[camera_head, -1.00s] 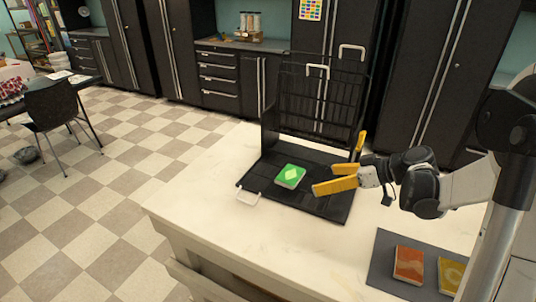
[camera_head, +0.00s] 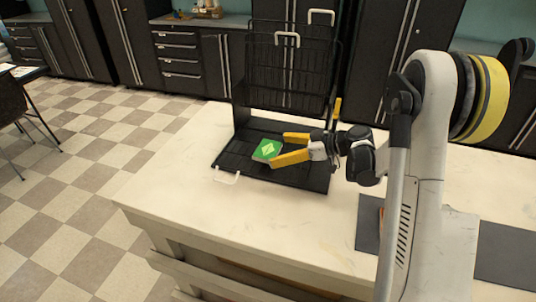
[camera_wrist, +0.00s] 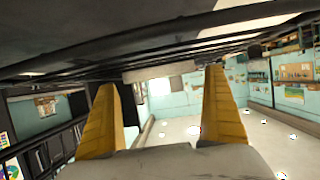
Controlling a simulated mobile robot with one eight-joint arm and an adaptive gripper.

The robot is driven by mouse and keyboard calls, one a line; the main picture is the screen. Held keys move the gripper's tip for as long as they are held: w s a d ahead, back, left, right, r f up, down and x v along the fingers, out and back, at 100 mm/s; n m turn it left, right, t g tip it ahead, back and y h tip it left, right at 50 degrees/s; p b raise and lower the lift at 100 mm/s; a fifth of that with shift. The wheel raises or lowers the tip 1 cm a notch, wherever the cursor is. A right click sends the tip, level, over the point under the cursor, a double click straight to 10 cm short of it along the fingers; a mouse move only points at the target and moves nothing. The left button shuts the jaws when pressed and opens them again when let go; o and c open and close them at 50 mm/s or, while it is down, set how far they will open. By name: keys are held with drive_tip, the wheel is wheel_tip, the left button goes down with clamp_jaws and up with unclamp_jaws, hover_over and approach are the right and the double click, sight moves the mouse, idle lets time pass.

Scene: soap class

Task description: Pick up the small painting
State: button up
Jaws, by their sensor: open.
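The likely small painting is a small flat green block with a pale diamond (camera_head: 266,150). It lies on the black rack's base (camera_head: 229,164) in the head view. My gripper (camera_head: 280,150) is open, low over the base at the block's right, with its yellow fingertips at the block's right edge. I cannot tell whether they touch it. In the wrist view both fingers (camera_wrist: 160,80) are spread wide, and a greyish bar (camera_wrist: 160,71) shows between the tips; I cannot tell if it is the block.
The black wire rack (camera_head: 285,75) rises behind the block, with white handles at its top and front. The pale table's (camera_head: 180,200) left part is clear.

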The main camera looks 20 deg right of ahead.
sight(274, 150)
drive_tip(key=x, duration=0.2)
drive_tip(key=shift+w+a+f, duration=0.1)
drive_tip(key=shift+w+a, duration=0.05)
drive_tip(key=shift+a, duration=0.05)
drive_tip(key=c, duration=0.9)
drive_tip(key=shift+o, duration=0.2)
